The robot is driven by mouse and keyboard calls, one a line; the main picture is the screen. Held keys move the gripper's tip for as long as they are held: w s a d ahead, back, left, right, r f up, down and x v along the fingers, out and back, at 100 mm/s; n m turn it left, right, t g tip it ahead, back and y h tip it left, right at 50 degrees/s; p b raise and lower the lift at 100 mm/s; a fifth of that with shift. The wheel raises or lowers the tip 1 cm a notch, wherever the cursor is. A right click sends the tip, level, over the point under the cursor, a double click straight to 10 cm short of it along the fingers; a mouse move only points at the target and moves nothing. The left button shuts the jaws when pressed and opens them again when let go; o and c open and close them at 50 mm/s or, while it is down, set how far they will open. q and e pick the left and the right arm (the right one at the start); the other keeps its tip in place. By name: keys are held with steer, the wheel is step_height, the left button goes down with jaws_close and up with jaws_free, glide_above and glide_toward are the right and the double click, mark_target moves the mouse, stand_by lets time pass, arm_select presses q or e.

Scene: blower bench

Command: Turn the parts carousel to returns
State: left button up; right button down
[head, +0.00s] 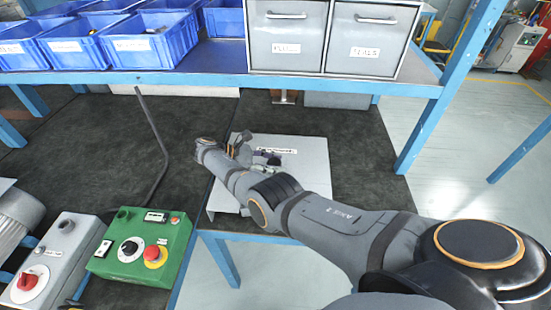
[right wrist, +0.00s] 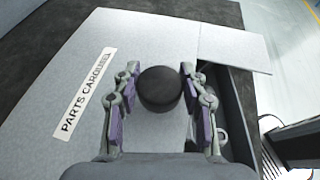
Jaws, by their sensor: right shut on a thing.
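The parts carousel (head: 312,172) is a light grey housing on the dark bench top, partly covered by my right arm. In the right wrist view its flat grey top (right wrist: 75,75) carries a "PARTS CAROUSEL" label (right wrist: 90,90). A round black knob (right wrist: 160,88) stands on this top. My right gripper (right wrist: 161,100) has one finger on each side of the knob and is shut on it. In the head view my right gripper (head: 255,157) is over the carousel, and the knob is hard to make out there. No returns marking is readable. My left gripper is not in view.
A green control box (head: 142,248) with a red button and a grey box with a red switch (head: 45,262) stand at left. Blue bins (head: 150,40) and grey drawers (head: 330,38) sit on the shelf above. In the right wrist view, a dark opening (right wrist: 238,95) lies right of the knob.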

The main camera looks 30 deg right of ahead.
steer(key=shift+g, duration=0.3)
stand_by(0.4)
steer(key=c, duration=0.7)
jaws_free()
steer(key=shift+w+f, duration=0.1)
